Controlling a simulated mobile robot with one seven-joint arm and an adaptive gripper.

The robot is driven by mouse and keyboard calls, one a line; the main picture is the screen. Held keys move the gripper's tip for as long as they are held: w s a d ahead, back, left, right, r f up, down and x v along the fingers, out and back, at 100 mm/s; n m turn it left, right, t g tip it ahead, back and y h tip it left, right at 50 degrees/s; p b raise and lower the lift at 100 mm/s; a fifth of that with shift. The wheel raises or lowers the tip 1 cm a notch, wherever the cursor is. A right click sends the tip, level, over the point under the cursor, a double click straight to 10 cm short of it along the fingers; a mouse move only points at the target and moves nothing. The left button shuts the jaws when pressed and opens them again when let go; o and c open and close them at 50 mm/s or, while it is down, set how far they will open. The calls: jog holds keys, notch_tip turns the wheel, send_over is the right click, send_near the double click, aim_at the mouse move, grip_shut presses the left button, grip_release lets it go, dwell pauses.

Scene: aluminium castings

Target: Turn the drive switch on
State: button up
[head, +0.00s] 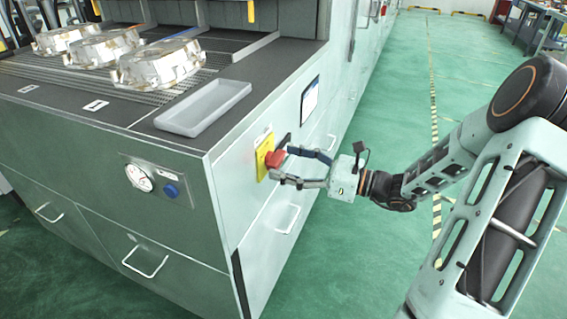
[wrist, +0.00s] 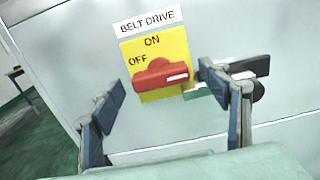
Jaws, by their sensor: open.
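The drive switch is a red rotary knob (wrist: 162,75) on a yellow plate (wrist: 165,46) under a "BELT DRIVE" label (wrist: 147,20). "ON" is printed above the knob and "OFF" to its upper left. The knob's handle lies nearly horizontal, with a white mark at its right end. In the head view the red knob (head: 275,158) is on the cabinet's right side face. My gripper (head: 284,165) is open in front of it. In the wrist view my gripper (wrist: 160,80) has one finger on each side of the knob; I cannot tell whether they touch it.
A dark lever-like part (wrist: 250,67) sticks out right of the switch, partly behind my right finger. A grey tray (head: 204,107) and several castings (head: 160,62) lie on the cabinet top. A gauge (head: 139,178) and blue button (head: 171,190) are on the front face.

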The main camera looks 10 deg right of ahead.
jog(key=shift+w+a, duration=0.35)
jog(key=shift+a, duration=0.15)
jog(key=c, duration=1.2)
jog(key=shift+o, duration=0.2)
